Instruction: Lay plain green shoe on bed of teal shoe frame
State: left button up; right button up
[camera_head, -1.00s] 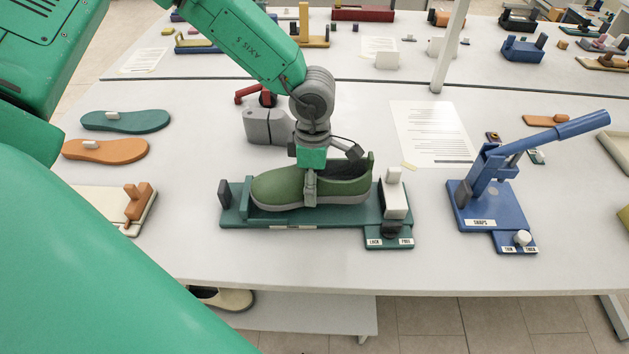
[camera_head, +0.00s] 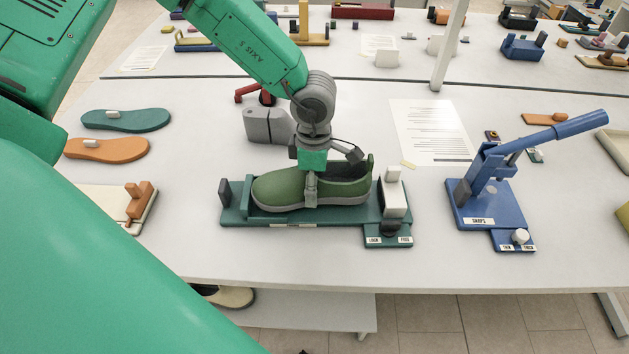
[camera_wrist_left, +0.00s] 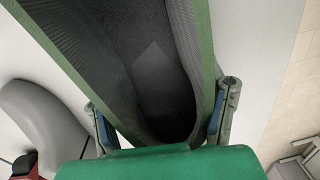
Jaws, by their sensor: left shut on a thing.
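The plain green shoe (camera_head: 275,188) with a grey sole lies lengthwise over the bed of the teal shoe frame (camera_head: 232,212), toe to the left, heel to the right. It looks level; whether the sole touches the bed is hard to tell. My left gripper (camera_head: 311,188) comes from above and is shut on the shoe's middle, one finger showing on its near side. In the left wrist view the dark inside of the shoe (camera_wrist_left: 150,75) fills the middle, with the gripper's fingers (camera_wrist_left: 160,118) on either side. My right gripper is not in view.
A blue press (camera_head: 492,205) with a raised lever stands to the right. A grey block with a red handle (camera_head: 268,125) stands behind the frame. Teal (camera_head: 125,120) and orange (camera_head: 106,150) soles lie at left. Table in front of the frame is clear.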

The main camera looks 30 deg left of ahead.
pick_arm(q)
jog(key=shift+f, duration=1.1)
jog(key=o, duration=1.5)
jog(key=r, duration=1.1)
jog(key=shift+w+a+r, duration=0.2)
jog(key=shift+w+r, duration=0.1)
jog(key=shift+r, duration=0.1)
